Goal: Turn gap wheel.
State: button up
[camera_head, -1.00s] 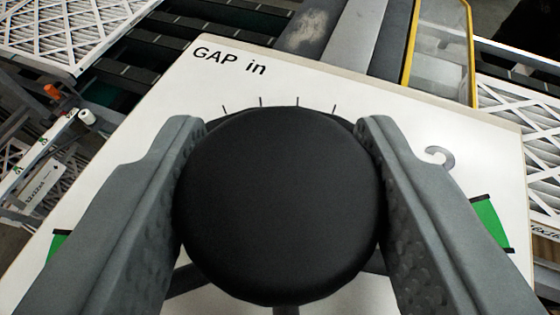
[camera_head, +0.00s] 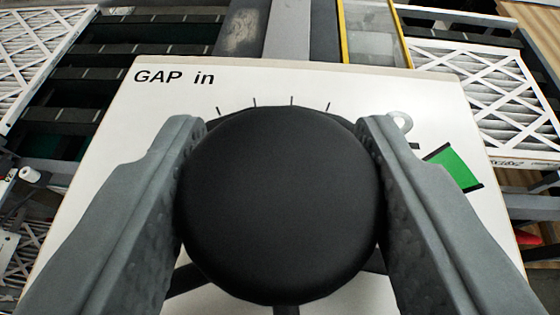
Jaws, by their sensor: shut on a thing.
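The gap wheel's round black knob (camera_head: 280,205) fills the middle of the head camera view. My gripper (camera_head: 280,150) is shut on the knob, one grey finger on its left side and one on its right. Dark spokes show below the knob. Behind it is a white panel (camera_head: 110,190) marked "GAP in" with short tick marks above the knob. A green mark (camera_head: 456,168) lies on the panel at the right, beyond the right finger. The knob and fingers hide the middle of the panel and most of the wheel.
Framed white filters stand at the upper left (camera_head: 35,45) and upper right (camera_head: 490,95). Dark conveyor slats (camera_head: 150,75) run behind the panel. A yellow-edged clear guard (camera_head: 374,35) stands at the top, right of centre.

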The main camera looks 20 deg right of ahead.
jog(key=o, duration=1.4)
jog(key=shift+c, duration=0.2)
jog(key=v, duration=1.7)
jog(key=shift+r, duration=0.15)
jog(key=shift+s, duration=0.15)
